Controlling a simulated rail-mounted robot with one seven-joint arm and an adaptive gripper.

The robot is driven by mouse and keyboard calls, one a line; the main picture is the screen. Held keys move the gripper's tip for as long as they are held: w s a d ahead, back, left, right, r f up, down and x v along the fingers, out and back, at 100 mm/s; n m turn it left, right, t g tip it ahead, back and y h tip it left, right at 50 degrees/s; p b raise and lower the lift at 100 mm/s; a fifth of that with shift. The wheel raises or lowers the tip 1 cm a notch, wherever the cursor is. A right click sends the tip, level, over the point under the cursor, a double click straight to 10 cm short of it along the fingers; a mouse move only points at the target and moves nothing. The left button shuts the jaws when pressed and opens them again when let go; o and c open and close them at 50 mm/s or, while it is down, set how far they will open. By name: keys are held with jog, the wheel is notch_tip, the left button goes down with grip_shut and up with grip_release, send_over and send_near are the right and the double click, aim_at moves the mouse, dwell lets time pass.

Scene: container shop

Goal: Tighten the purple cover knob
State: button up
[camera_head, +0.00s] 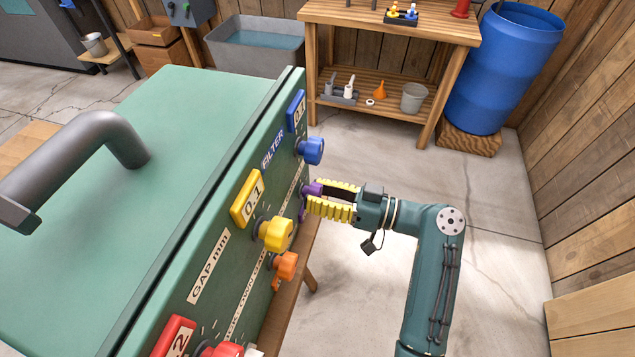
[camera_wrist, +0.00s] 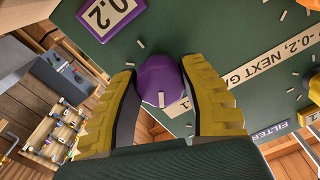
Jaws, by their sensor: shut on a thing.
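The purple knob (camera_wrist: 158,80) sits on the green machine panel (camera_wrist: 215,40), with a small white mark on its near face. My gripper (camera_wrist: 160,95) has its yellow ribbed fingers on both sides of it, shut on the knob. In the head view, my gripper (camera_head: 318,198) reaches the panel from the right, and purple parts (camera_head: 313,188) show at its fingertips, the rest hidden by the fingers. A purple-framed plate (camera_wrist: 108,14) reading 0.2 is on the panel in the wrist view.
Blue (camera_head: 312,150), yellow (camera_head: 277,233), orange (camera_head: 286,265) and red (camera_head: 222,350) knobs line the same panel close to my gripper. A wooden workbench (camera_head: 395,22) and a blue barrel (camera_head: 505,65) stand behind. The concrete floor right of the machine is open.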

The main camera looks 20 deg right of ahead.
jog(key=m+p, duration=0.6)
jog(key=shift+a+r+m, duration=0.1)
jog(key=shift+r+m, duration=0.1)
jog(key=shift+m, duration=0.1)
jog(key=m+p, duration=0.3)
jog(key=m, duration=0.1)
jog(key=shift+f+m, duration=0.15)
jog(key=shift+m, duration=0.15)
jog(key=o, duration=1.2)
jog(key=v, duration=1.2)
